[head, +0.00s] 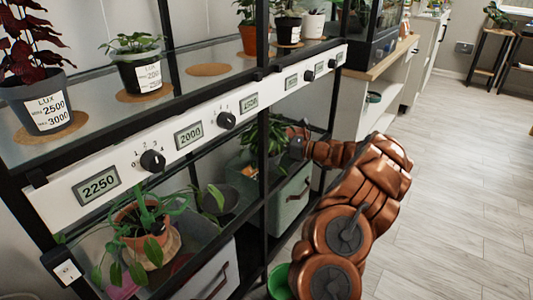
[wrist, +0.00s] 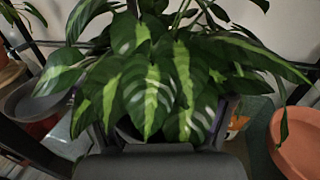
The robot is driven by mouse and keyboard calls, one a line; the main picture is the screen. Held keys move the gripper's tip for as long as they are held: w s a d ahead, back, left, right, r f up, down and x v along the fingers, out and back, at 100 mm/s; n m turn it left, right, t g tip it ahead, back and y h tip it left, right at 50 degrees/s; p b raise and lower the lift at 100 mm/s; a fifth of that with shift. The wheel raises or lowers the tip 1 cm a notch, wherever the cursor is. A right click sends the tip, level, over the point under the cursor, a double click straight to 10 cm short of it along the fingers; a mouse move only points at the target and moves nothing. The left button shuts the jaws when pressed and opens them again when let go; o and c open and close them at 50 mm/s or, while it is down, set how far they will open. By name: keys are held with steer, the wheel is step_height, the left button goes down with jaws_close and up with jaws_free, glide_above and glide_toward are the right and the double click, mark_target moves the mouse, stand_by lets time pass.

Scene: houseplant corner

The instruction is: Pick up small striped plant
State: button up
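The small striped plant (wrist: 150,90) fills the middle of the wrist view, with broad green leaves striped in lighter green. In the head view a leafy green plant (head: 268,138) stands on the lower shelf, behind a black upright, right by my gripper (head: 297,140). In the wrist view my gripper (wrist: 158,140) reaches in under the leaves. Dark parts show on both sides below the leaves, but the leaves hide the fingertips and most of the pot. I cannot tell whether the fingers touch the pot.
The upper shelf holds several potted plants, including a dark red one (head: 28,45). A control strip with knobs (head: 152,160) runs along the shelf edge above my arm. Fabric bins (head: 292,195) stand below. A terracotta pot (wrist: 297,140) is at the right of the wrist view. Open floor (head: 460,200) lies right.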

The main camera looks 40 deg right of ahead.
steer(key=c, duration=0.7)
